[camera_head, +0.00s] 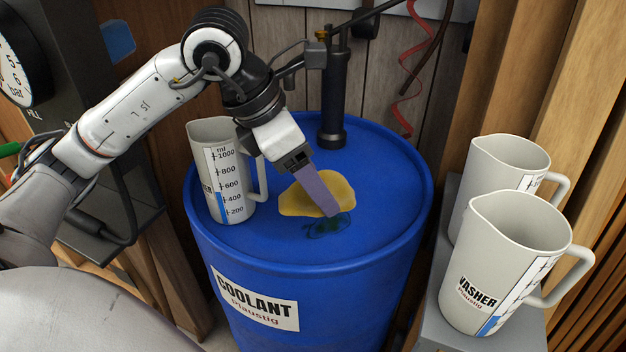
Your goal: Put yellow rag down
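The yellow rag (345,188) lies spread on the blue drum lid, or very close above it; I cannot tell which. My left gripper (332,212) comes in from the upper left and points down at the rag, its purple-grey finger crossing in front of the rag's middle. The finger is seen side-on, so whether it grips the cloth is hidden. A dark green puddle (328,226) is on the lid just in front of the rag. My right gripper is not in view.
The blue coolant drum (290,248) carries a measuring jug (213,150) left of the rag and a black pump (333,105) behind it. Two more jugs, a rear one (497,165) and a front one (500,240), stand on a grey surface at right. The lid's right side is clear.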

